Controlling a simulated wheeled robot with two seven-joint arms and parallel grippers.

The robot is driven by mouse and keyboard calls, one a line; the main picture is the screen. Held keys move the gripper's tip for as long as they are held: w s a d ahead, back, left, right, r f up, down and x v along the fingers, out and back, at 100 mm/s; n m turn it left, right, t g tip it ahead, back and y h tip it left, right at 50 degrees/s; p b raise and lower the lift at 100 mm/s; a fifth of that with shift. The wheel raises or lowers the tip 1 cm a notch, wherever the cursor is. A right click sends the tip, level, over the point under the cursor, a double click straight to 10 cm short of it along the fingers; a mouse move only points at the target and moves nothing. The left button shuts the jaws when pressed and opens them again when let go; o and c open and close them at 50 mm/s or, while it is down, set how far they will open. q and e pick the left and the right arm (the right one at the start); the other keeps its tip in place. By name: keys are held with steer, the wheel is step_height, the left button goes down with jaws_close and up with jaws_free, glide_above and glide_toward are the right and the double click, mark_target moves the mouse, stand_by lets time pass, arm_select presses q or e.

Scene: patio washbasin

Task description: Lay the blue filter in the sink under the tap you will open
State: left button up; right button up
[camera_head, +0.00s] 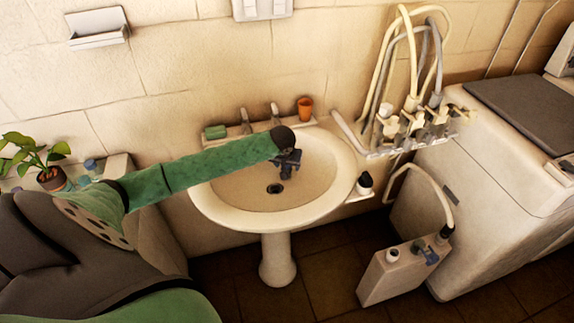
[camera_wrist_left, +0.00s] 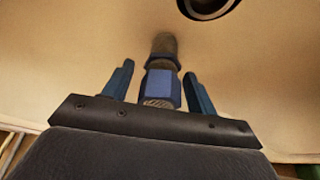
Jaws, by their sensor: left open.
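The white sink (camera_head: 235,190) stands on a pedestal, with a left tap (camera_head: 245,120) and a right tap (camera_head: 275,112) at its back rim. My left gripper (camera_head: 287,172) is inside the bowl, behind and right of the drain (camera_head: 274,189). In the left wrist view its two fingers (camera_wrist_left: 158,70) are open, one on each side of the blue filter (camera_wrist_left: 160,86), with gaps showing. The filter has a blue hexagonal body and a grey-brown end pointing towards the drain. It appears to lie on the bowl's surface; contact is hard to tell. In the head view I cannot make it out clearly against the gripper.
A green soap bar (camera_head: 215,131) and an orange cup (camera_head: 305,107) sit on the back rim. A hose manifold (camera_head: 415,125) is on the wall at right, above a canister (camera_head: 395,272) and beside a washing machine (camera_head: 490,180). A potted plant (camera_head: 50,178) stands at left.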

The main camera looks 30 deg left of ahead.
arm_select(q)
steer(key=shift+r, duration=0.25)
steer(key=b+v, duration=0.2)
steer(key=v, duration=0.9)
steer(key=shift+r+b, duration=0.35)
arm_select(e)
step_height(320, 180, up, 7)
steer(key=w+a, duration=0.1)
steer(key=shift+w+a+r+g, duration=0.2)
steer(key=shift+a+g, duration=0.1)
steer(key=shift+a, duration=0.05)
arm_select(q)
steer(key=shift+s, duration=0.1)
